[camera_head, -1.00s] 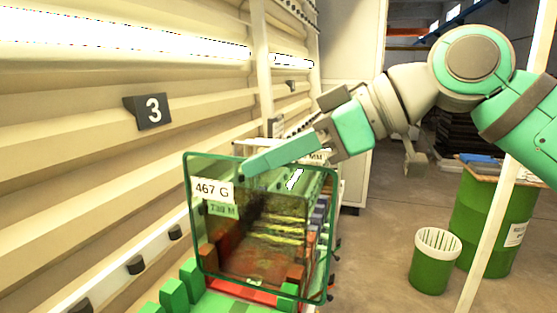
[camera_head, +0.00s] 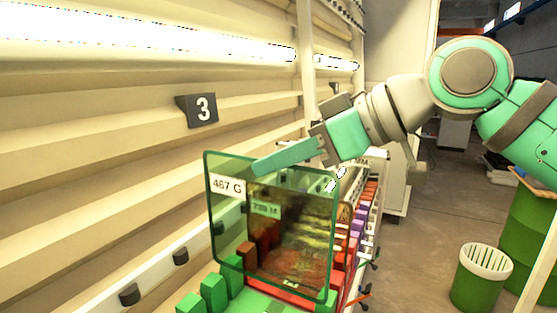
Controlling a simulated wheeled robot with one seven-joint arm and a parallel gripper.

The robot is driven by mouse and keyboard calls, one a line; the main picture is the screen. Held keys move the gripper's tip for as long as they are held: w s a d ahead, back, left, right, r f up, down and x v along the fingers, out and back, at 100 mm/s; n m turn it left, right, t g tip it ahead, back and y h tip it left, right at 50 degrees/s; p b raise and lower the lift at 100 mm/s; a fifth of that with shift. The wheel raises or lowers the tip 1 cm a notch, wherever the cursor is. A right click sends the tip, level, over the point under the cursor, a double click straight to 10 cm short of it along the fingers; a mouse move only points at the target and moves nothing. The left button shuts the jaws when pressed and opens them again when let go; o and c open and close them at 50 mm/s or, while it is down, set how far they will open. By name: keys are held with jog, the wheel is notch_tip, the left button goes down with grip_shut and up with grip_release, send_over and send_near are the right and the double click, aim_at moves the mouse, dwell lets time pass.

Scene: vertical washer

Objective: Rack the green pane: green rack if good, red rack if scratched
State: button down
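The green pane (camera_head: 225,235) is a clear sheet with a green edge and a "467 G" label, held upright and slightly tilted. My gripper (camera_head: 270,165) is shut on its top edge; the far finger is mostly hidden. Below and partly behind the pane is the green rack (camera_head: 213,291), with green blocks along its left side. The red rack (camera_head: 337,281) lies just beyond, partly seen through the pane. I cannot tell whether the pane touches the green rack. No clear scratch can be made out through the glass.
Further racks with purple and orange blocks (camera_head: 359,217) stand behind. A green bin (camera_head: 481,277) and a green drum (camera_head: 535,235) stand on the floor at right.

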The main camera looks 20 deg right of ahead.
jog(key=shift+s+d+r, duration=0.1)
jog(key=shift+s+d, duration=0.05)
jog(key=shift+s, duration=0.15)
dwell(0.9)
jog(key=shift+w+a, duration=0.1)
jog(key=shift+a, duration=0.1)
jog(key=shift+d, duration=0.2)
dwell(0.6)
jog(key=shift+f, duration=0.4)
dwell(0.3)
notch_tip(320, 180, down, 7)
jog(key=shift+r, duration=0.15)
dwell(1.8)
jog(key=shift+f, duration=1.25)
dwell(1.6)
